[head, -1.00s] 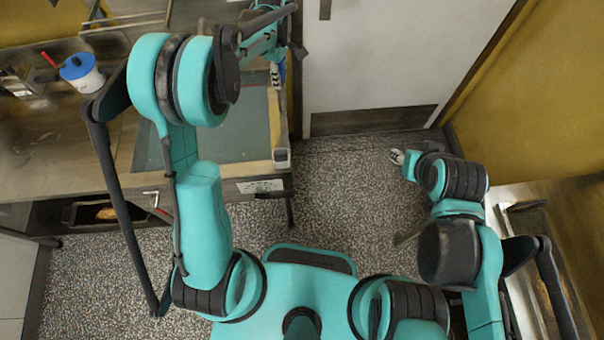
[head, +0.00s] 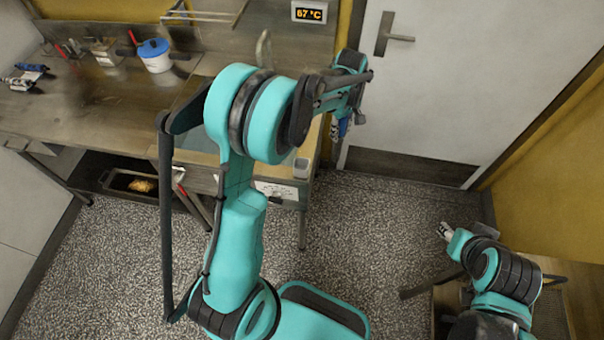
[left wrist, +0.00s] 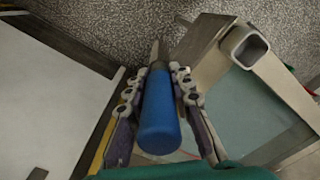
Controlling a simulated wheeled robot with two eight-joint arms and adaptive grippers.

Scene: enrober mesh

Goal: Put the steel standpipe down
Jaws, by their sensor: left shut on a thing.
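My left gripper (left wrist: 160,92) is shut on a blue cylinder (left wrist: 158,118) with a narrow grey metal end pointing away, in the left wrist view. In the head view this gripper (head: 343,126) is at the bench's right end, beside the door, partly hidden by my arm. I cannot tell whether the blue-handled thing is the steel standpipe. A pale grey upright piece (head: 263,48) with a rounded top shows at the back of the bench; its foot is hidden behind my arm. My right gripper (head: 446,232) is low at the right, with its jaws unclear.
The steel bench (head: 60,115) carries a white pot with a blue lid (head: 154,55) and small tools. A hollow square tube (left wrist: 251,48) is right of the left gripper. A white door (head: 440,90) is close by. Speckled floor (head: 375,240) is clear between the arms.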

